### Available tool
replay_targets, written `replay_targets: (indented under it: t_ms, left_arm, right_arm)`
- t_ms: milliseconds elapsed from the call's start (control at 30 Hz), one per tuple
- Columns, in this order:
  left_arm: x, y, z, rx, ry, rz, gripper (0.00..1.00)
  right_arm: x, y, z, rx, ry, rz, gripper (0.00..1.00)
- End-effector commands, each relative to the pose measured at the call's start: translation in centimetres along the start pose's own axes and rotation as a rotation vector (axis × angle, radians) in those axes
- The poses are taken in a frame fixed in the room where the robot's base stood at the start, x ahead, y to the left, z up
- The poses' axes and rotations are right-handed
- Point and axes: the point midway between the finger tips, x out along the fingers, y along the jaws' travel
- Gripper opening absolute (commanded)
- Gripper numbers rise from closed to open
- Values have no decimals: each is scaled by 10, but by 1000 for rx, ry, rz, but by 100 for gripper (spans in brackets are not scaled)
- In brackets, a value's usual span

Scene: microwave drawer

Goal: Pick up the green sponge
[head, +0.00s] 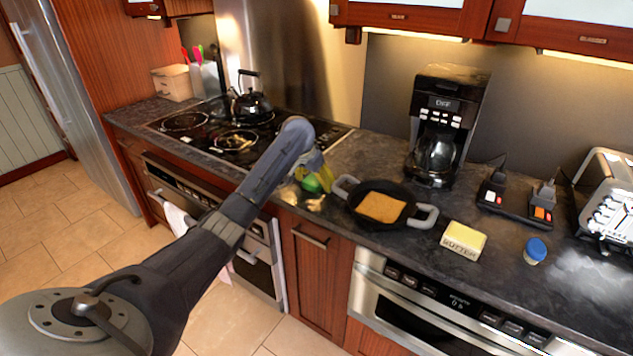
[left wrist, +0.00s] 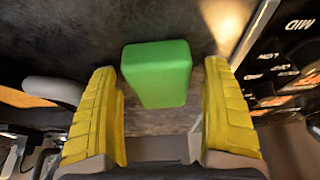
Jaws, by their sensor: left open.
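The green sponge (left wrist: 157,73) is a block on the dark countertop in the left wrist view. In the head view it shows as a small green patch (head: 311,184), partly hidden by my left gripper (head: 318,172). In the left wrist view my left gripper (left wrist: 164,118) has its two yellow fingers spread wide. The sponge lies between and a little beyond the fingertips, and neither finger appears to touch it. My right gripper is not in view.
A black pan (head: 365,217) with grey handles and a bread slice (head: 381,207) sits right of the sponge. Butter (head: 464,240), a blue-lidded jar (head: 535,251), a coffee maker (head: 440,130) and a toaster (head: 607,205) stand further right. The stove (head: 190,140) is left.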

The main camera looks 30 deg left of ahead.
Motion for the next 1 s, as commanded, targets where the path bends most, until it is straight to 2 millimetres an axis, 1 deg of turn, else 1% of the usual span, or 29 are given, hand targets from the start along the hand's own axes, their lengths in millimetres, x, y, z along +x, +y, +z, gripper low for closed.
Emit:
replay_targets:
  t_ms: [67,100,400,467,567,600,867,1000]
  left_arm:
    - [0,0,0,0,0,0,82]
    - [0,0,0,0,0,0,79]
    - [0,0,0,0,0,0,44]
    - [0,0,0,0,0,0,39]
    - [0,0,0,0,-1,0,39]
    - [0,0,0,0,0,0,35]
    - [-1,0,0,0,0,0,35]
    - [-7,0,-3,0,0,1,35]
  right_arm:
    - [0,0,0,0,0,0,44]
    - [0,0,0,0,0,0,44]
    - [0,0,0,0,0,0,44]
    - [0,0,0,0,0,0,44]
    - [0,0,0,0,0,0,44]
    - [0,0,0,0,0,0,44]
    - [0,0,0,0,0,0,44]
    - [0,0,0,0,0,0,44]
